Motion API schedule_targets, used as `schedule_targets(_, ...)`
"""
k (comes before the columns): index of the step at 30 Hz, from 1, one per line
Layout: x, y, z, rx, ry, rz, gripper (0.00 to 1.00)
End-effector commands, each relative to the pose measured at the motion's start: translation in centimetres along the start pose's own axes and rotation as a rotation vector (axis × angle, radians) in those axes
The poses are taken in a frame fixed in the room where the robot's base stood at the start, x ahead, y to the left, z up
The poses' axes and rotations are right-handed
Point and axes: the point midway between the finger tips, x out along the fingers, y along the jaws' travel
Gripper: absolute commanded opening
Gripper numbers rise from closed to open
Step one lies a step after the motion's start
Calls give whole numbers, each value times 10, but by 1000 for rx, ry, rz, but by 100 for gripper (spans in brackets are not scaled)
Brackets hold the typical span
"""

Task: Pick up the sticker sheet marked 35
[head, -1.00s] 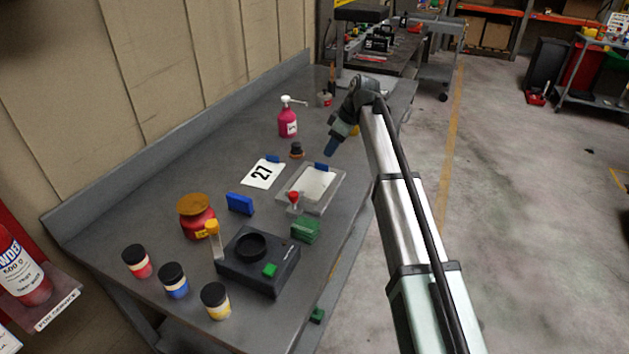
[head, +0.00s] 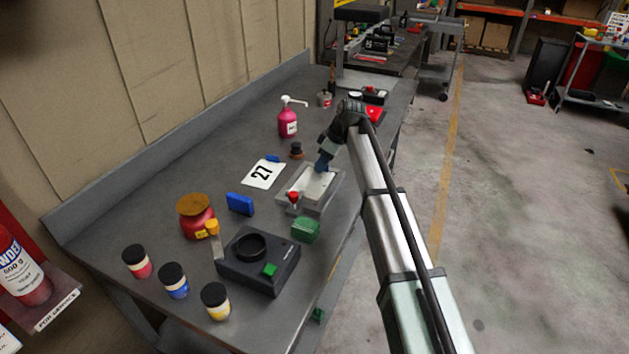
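A white sheet (head: 312,188) lies in a shallow grey tray (head: 327,208) on the bench; I cannot read any number on it, and no 35 shows. My gripper (head: 322,168) points down at the far end of this sheet, its blue tip over or touching the spot where the sheet's blue tab was. The tab is hidden or merges with the tip. I cannot tell whether the fingers are open or shut. Another white sheet, marked 27 (head: 262,174), with a blue tab, lies flat left of the tray.
A red-topped item (head: 293,196) stands at the tray's near left corner, with a green block (head: 306,230) in front. A black device (head: 257,262), blue block (head: 240,204), orange-lidded jar (head: 196,216) and several paint jars fill the near bench. A pink pump bottle (head: 287,120) stands behind.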

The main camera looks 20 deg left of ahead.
Motion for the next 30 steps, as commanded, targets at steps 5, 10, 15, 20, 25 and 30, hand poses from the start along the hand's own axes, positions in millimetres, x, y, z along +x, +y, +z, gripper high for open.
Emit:
schedule_targets(5,0,0,0,0,0,0,28)
schedule_targets(10,-1,0,0,0,0,0,11)
schedule_targets(15,-1,0,0,0,0,0,0)
schedule_targets(20,-1,0,0,0,0,0,0)
schedule_targets(25,-1,0,0,0,0,0,0)
schedule_targets(30,-5,0,-2,0,1,1,0)
